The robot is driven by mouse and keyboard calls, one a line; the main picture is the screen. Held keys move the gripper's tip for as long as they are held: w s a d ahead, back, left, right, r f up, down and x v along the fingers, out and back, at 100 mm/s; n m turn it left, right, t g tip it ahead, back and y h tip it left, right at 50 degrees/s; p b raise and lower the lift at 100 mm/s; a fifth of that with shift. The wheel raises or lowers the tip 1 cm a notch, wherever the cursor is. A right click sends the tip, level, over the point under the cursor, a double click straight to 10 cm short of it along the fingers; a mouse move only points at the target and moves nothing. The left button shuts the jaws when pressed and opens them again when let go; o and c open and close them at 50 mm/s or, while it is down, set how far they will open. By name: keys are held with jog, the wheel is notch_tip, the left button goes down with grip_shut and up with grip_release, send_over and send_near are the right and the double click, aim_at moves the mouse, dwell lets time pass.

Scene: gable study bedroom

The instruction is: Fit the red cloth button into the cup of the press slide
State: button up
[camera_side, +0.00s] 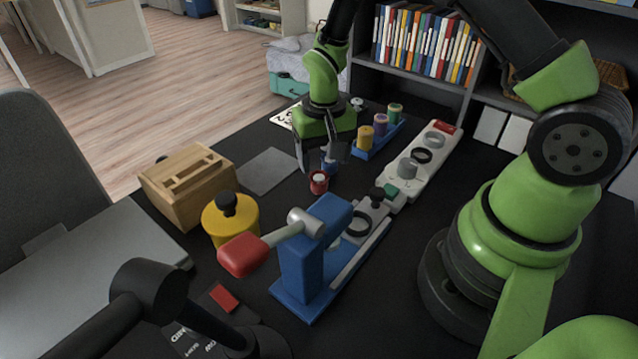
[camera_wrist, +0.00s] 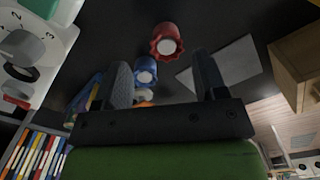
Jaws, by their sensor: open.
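A small red scalloped piece with a pale round top (camera_side: 319,182), apparently the red cloth button, stands on the black table. In the wrist view the red piece (camera_wrist: 167,40) lies just beyond the fingertips. My gripper (camera_side: 320,166) is open and points down just behind it, holding nothing. A similar blue piece (camera_side: 329,167) stands close by; in the wrist view this blue piece (camera_wrist: 145,71) shows between the fingers. The blue press (camera_side: 309,265) has a red-handled lever (camera_side: 243,255). A dark ring (camera_side: 358,223) on its grey slide seems to be the cup; its inside is unclear.
A yellow pot (camera_side: 230,220) and a wooden box (camera_side: 188,184) stand to the left. A grey sheet (camera_side: 268,171) lies flat. A blue tray (camera_side: 374,143) with several spools stands behind right. A white dial panel (camera_side: 420,166) runs along the right.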

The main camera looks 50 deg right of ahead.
aim_at(319, 180)
jog(key=f, duration=0.5)
jog(key=shift+w+a+f, duration=0.1)
jog(key=shift+w+a, duration=0.15)
jog(key=shift+w, duration=0.05)
jog(key=c, duration=1)
